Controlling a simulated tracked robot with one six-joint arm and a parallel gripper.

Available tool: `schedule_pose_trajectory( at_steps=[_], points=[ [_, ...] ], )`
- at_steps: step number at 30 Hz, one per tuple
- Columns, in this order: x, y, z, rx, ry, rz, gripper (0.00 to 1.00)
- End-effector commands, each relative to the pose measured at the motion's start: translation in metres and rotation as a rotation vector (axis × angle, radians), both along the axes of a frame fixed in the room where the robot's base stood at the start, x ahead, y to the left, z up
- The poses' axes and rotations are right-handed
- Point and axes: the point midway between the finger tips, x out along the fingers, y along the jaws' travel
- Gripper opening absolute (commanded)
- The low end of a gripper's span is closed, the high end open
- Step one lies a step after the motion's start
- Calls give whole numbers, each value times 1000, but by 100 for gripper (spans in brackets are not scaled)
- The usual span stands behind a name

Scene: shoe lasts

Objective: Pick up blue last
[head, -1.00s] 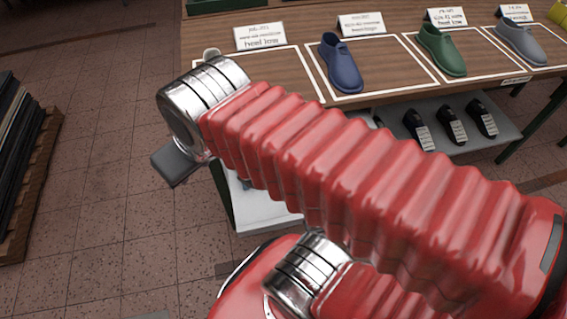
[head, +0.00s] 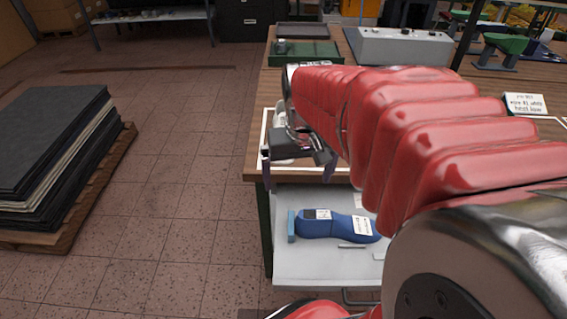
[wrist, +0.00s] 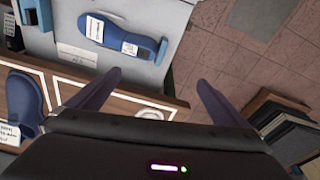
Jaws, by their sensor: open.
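The blue last (head: 340,226) lies on the pale grey lower shelf (head: 325,268) under the wooden table, with white labels on it. In the wrist view the blue last (wrist: 122,34) is at the upper middle, beyond my fingertips and apart from them. My gripper (head: 297,172) hangs at the table's front left edge, above the shelf and the last. In the wrist view my gripper (wrist: 158,80) has its two dark fingers spread wide with nothing between them. My red arm hides the right part of the shelf and much of the tabletop.
The table's wooden edge (wrist: 148,100) lies close by my fingers. A light blue block (head: 291,226) stands left of the last. Stacked dark sheets (head: 50,140) lie on a pallet at left; the floor between is clear.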

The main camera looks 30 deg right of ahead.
Motion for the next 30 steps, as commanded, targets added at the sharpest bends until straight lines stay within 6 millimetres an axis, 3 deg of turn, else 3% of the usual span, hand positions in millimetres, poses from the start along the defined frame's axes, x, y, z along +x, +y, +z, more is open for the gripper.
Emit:
schedule_pose_trajectory(
  at_steps=[6,12,24,30],
  points=[
    [0,-52,-25,47,92,-126,100],
    [-2,-76,-37,72,129,-181,100],
    [-3,-78,-39,74,133,-185,100],
    [-3,-77,-57,75,136,-185,100]
  ],
)
